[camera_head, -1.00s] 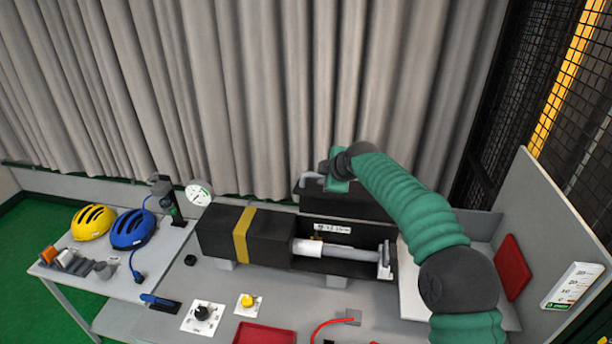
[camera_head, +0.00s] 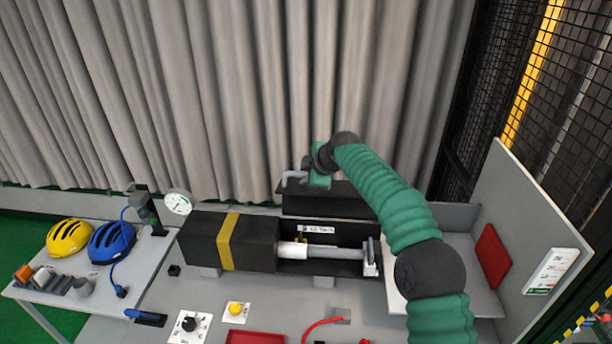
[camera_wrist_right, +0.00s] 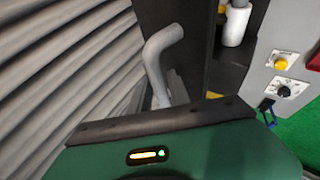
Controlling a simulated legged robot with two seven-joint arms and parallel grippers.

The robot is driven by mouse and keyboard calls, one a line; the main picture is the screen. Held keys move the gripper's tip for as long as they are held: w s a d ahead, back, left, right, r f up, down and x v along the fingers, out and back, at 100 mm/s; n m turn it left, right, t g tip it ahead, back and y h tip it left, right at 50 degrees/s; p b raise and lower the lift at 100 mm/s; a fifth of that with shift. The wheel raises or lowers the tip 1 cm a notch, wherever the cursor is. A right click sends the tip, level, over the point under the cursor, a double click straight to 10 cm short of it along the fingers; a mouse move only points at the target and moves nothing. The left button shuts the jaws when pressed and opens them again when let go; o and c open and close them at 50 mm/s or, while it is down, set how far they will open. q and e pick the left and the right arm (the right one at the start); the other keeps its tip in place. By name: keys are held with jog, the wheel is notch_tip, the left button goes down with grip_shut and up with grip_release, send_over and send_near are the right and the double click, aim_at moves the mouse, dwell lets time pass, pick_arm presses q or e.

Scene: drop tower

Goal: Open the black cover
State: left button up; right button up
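The black cover (camera_head: 345,203) stands raised behind the long black box (camera_head: 200,243) in the head view. The box's right part is open and shows a white and grey cylinder (camera_head: 325,251) inside. A grey bent handle (camera_head: 292,178) sticks out at the cover's upper left; it also shows in the right wrist view (camera_wrist_right: 160,60). My right gripper (camera_head: 318,168) is at the cover's top edge, just right of the handle. Its fingers are not clear, and I cannot tell whether it touches the handle. My left gripper is out of view.
A grey curtain (camera_head: 230,90) hangs close behind the cover. On the bench are a yellow button (camera_head: 236,308), a black knob (camera_head: 189,323) and a red tray (camera_head: 254,340). Helmets lie on the left table. A grey panel (camera_head: 520,205) stands at the right.

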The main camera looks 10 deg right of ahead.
jog(key=shift+s+d+r+b, duration=0.1)
jog(key=shift+s+b, duration=0.1)
jog(key=shift+b, duration=0.2)
jog(key=b+v, duration=0.4)
jog(key=v, duration=0.1)
jog(key=shift+s+d+r, duration=0.1)
jog(key=shift+d, duration=0.05)
jog(key=b+v, duration=0.2)
jog(key=v, duration=0.8)
jog(key=shift+s+r+b, duration=0.15)
jog(key=shift+r+b, duration=0.15)
jog(key=shift+r, duration=0.1)
